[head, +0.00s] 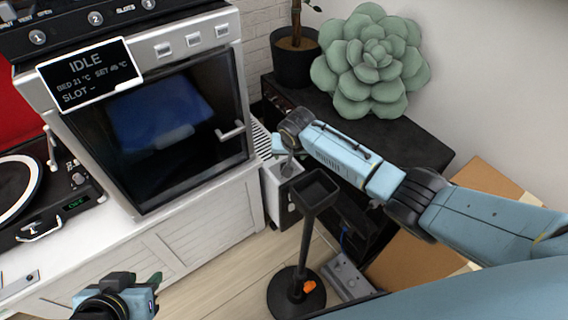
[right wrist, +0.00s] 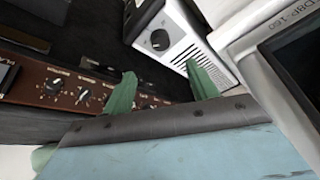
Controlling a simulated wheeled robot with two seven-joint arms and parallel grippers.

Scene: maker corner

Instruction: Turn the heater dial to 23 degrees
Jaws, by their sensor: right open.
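The heater is a white box with dark vent slots, seen in the right wrist view (right wrist: 190,50) and partly in the head view (head: 283,194), beside the white cabinet. Its round black dial (right wrist: 159,40) is on the face with the vents; its setting is too small to read. My right gripper (right wrist: 160,88) is open, with its two green fingers apart and nothing between them. The dial lies beyond the gap between the fingers, apart from them. In the head view my right arm hides the dial. My left gripper (head: 156,281) is low at the left, mostly cut off, its opening unclear.
A brown-fronted device with knobs (right wrist: 75,92) is close to the right gripper's left finger. A printer-like machine (head: 160,120) stands on the white cabinet (head: 200,222). A black pedestal stand (head: 308,205) rises nearby. A succulent (head: 370,62) sits on the black shelf.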

